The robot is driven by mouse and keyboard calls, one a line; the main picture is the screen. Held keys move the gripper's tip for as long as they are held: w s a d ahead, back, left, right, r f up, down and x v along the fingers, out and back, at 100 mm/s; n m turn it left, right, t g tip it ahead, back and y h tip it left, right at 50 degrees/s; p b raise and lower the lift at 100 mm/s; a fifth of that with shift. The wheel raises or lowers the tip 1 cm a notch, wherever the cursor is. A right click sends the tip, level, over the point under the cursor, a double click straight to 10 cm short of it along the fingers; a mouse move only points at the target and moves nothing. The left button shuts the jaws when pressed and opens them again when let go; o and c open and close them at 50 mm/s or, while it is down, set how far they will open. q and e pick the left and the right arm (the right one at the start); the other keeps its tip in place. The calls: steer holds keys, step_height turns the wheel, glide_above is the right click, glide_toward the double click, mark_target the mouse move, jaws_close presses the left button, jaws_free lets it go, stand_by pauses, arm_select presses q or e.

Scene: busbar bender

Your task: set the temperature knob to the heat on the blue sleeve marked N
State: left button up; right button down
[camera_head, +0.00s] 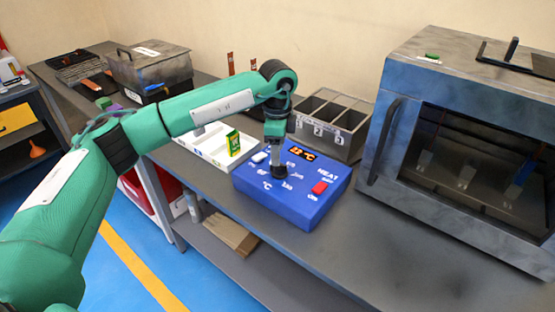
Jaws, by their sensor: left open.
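The blue control box (310,207) sits on the bench with a lit display (302,153) that appears to read 22 °C. Numbers are printed in an arc on its top, around a dark knob (278,173). My left gripper (277,165) points straight down over the knob, with its jaws open. The tips are small here, and I cannot tell if they touch the knob. The gripper partly hides the knob, so its pointer cannot be read. A blue sleeved piece (520,180) shows dimly behind the oven window; no letter on it is legible. My right gripper is out of view.
The large oven (385,150) stands to the right. A numbered metal bin (330,125) stands behind the box, a white tray (215,150) to its left. The bench front is clear.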

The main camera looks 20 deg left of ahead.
mark_target(280, 169)
arm_select(q)
steer(key=shift+f, duration=2.35)
steer(key=c, duration=1)
